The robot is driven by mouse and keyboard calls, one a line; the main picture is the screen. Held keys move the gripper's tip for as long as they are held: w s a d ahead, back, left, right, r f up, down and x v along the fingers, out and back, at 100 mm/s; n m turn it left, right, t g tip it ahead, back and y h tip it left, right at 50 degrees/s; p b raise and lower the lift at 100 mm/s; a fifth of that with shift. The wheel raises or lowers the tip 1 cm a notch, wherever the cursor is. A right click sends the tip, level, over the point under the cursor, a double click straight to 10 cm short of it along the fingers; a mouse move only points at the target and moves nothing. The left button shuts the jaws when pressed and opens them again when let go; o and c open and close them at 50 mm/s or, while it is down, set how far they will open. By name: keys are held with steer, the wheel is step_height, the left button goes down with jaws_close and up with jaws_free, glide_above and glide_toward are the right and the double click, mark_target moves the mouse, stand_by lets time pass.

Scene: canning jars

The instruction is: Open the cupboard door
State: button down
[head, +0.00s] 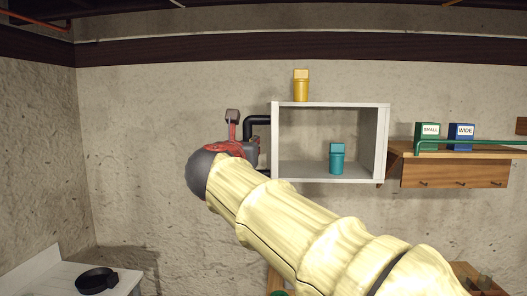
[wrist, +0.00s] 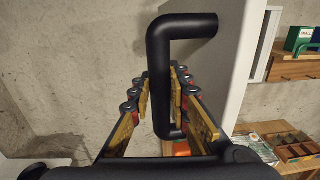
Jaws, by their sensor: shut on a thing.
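The white cupboard (head: 330,104) is on the back wall, and its inside shows. Its door (head: 275,145) stands open at the left side, seen almost edge-on. The black bar handle (head: 257,120) sticks out to the left from the door; it also fills the middle of the wrist view (wrist: 162,60), beside the grey door face (wrist: 215,65). My gripper (head: 240,133) is at the handle, its fingers on both sides of the bar and shut on it. The arm hides part of the gripper and the lower handle in the head view.
A teal container (head: 337,160) stands inside the cupboard and a yellow one (head: 301,87) on top. At right, a wooden shelf (head: 455,172) holds green (head: 427,137) and blue (head: 461,137) boxes. A black pan (head: 96,281) sits on the lower-left counter. Wall left of the door is bare.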

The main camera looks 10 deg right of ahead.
steer(key=shift+w+a+r+m+h, duration=0.15)
steer(key=shift+w+a+h, duration=0.1)
steer(key=shift+a, duration=0.3)
steer(key=shift+w+a+f+m+h, duration=0.15)
steer(key=shift+w+a+h, duration=0.1)
steer(key=shift+a, duration=0.3)
steer(key=shift+r, duration=0.1)
steer(key=shift+s, duration=0.1)
steer(key=c, duration=1.7)
jaws_free()
steer(key=v, duration=1.2)
steer(key=shift+r, duration=0.1)
